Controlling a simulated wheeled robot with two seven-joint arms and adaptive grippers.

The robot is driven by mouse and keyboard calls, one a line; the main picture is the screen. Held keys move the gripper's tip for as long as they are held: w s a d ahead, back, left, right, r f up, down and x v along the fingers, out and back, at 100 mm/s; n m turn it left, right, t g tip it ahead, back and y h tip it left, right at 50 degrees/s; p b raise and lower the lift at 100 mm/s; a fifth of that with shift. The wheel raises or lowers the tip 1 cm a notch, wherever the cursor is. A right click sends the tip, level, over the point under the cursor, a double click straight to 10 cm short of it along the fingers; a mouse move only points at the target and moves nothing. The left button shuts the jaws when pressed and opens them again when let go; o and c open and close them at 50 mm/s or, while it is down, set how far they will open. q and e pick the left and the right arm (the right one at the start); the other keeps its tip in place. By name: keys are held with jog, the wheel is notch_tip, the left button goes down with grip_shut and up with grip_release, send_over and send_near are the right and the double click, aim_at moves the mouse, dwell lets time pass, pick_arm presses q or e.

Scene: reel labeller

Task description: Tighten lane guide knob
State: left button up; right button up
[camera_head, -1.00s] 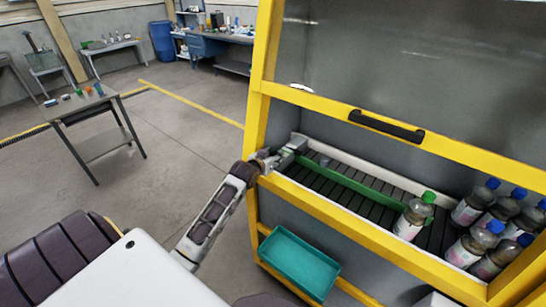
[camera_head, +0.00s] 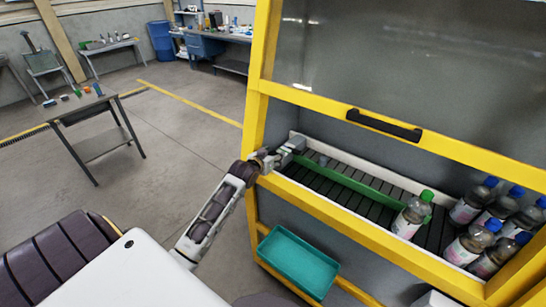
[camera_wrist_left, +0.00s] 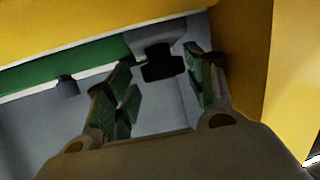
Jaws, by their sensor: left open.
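The green lane guide (camera_head: 355,183) runs along the slatted conveyor inside the yellow-framed machine. My left gripper (camera_head: 292,147) reaches over the frame to the guide's left end. In the left wrist view a dark knob (camera_wrist_left: 163,68) sits under a grey bracket (camera_wrist_left: 157,35), with the green guide (camera_wrist_left: 70,68) to its left. My left gripper (camera_wrist_left: 160,80) is open there, one finger on each side of the knob. The fingers look apart from the knob. The gripper hides the knob in the head view. My right gripper is not in view.
A bottle with a green cap (camera_head: 411,215) stands at the guide's right end. Several blue-capped bottles (camera_head: 470,243) stand farther right. The yellow frame (camera_head: 350,229) borders the opening, with a handled clear panel (camera_head: 385,125) above. A teal tray (camera_head: 298,262) is below.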

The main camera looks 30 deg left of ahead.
aim_at(272, 155)
pick_arm(q)
jog(key=shift+s+a, duration=0.2)
jog(key=shift+a, duration=0.05)
jog(key=shift+v, duration=1.8)
jog(key=shift+d+v, duration=0.15)
jog(key=shift+v, duration=0.9)
jog(key=shift+d+v, duration=0.1)
jog(key=shift+v, duration=0.95)
jog(key=shift+w, duration=0.1)
jog(key=shift+c, duration=0.4)
